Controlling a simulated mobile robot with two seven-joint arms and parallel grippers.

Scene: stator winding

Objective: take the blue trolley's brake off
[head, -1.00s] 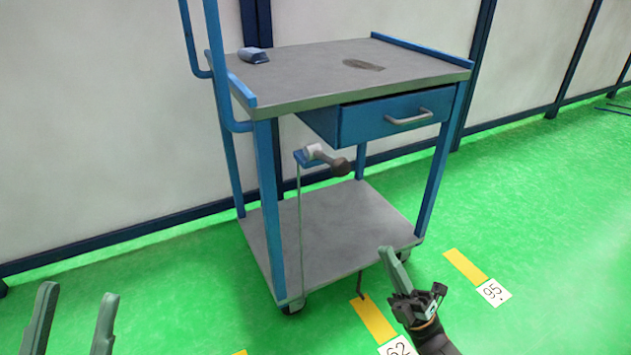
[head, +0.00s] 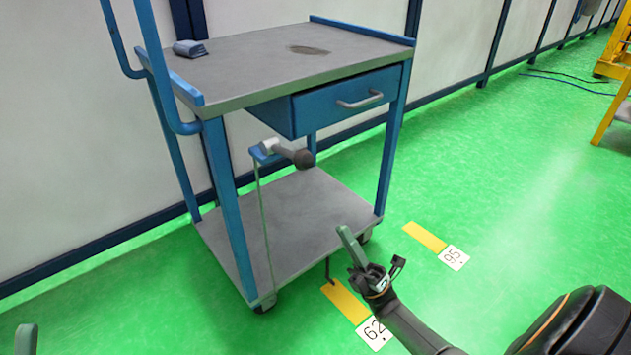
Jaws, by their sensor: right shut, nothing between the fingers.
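The blue trolley (head: 228,215) stands on the green floor with a grey top and a grey lower shelf. A lever with a dark round knob (head: 303,158) sits on a blue bracket at its front left, below the drawer. The lever points right and slightly down. My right gripper (head: 347,236) is shut and empty, low in front of the shelf's right front corner and apart from the lever. Only one fingertip of my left gripper (head: 25,340) shows at the bottom left.
The drawer (head: 345,103) has a grey handle and stands slightly out. A dark bar (head: 327,270) shows below the shelf's front edge. Floor markers "62" (head: 372,333) and "95" (head: 453,257) lie nearby.

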